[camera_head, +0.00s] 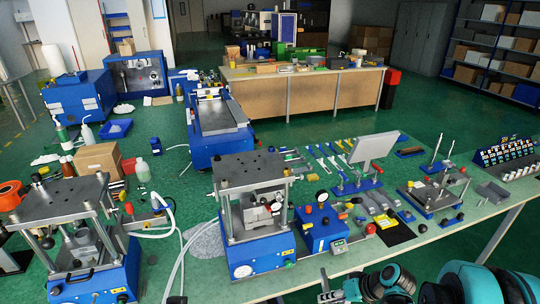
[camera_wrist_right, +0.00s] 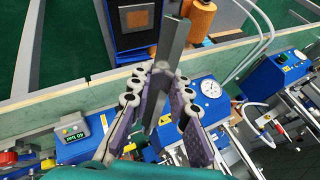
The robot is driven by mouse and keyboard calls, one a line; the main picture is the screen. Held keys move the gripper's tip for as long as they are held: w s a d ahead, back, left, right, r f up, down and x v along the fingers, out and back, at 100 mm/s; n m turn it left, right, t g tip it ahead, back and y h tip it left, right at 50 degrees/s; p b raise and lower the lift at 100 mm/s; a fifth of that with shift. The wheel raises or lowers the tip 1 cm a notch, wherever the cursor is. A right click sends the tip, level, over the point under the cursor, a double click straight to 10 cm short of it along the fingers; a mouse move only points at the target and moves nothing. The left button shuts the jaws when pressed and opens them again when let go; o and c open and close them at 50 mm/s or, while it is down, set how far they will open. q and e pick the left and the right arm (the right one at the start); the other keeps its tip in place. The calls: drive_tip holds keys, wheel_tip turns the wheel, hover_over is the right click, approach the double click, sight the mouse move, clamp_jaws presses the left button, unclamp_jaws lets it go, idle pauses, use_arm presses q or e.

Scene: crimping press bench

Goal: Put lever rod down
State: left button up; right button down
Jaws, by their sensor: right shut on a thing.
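The lever rod (camera_wrist_right: 173,42) is a long, flat-sided grey bar in the right wrist view. In the head view my right gripper (camera_head: 333,294) is at the bottom edge, in front of the table's near edge and right of the middle press. The rod is too small there to make out surely. My left gripper is not in view.
The middle press (camera_head: 252,215) stands near the front edge, with a blue control box (camera_head: 320,228) beside it. Another press (camera_head: 80,245) is at left. Small parts crowd the bench.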

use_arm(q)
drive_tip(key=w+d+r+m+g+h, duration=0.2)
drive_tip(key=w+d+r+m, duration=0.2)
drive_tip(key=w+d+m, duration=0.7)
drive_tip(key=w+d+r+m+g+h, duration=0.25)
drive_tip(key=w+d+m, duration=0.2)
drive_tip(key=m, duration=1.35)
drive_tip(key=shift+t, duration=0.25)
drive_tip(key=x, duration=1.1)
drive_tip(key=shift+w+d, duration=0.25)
use_arm(e)
drive_tip(key=w+a+r+n+g, duration=0.2)
drive_tip(key=a+r+n, duration=0.2)
drive_tip(key=a+r, duration=0.1)
drive_tip(key=w+a+r+n+g, duration=0.2)
drive_tip(key=a+r+n, duration=0.2)
drive_tip(key=a+r, duration=0.2)
drive_tip(key=shift+w+a+r+g+y, duration=0.3)
drive_tip(key=shift+w+a+g+y, duration=0.1)
drive_tip(key=shift+a, duration=0.65)
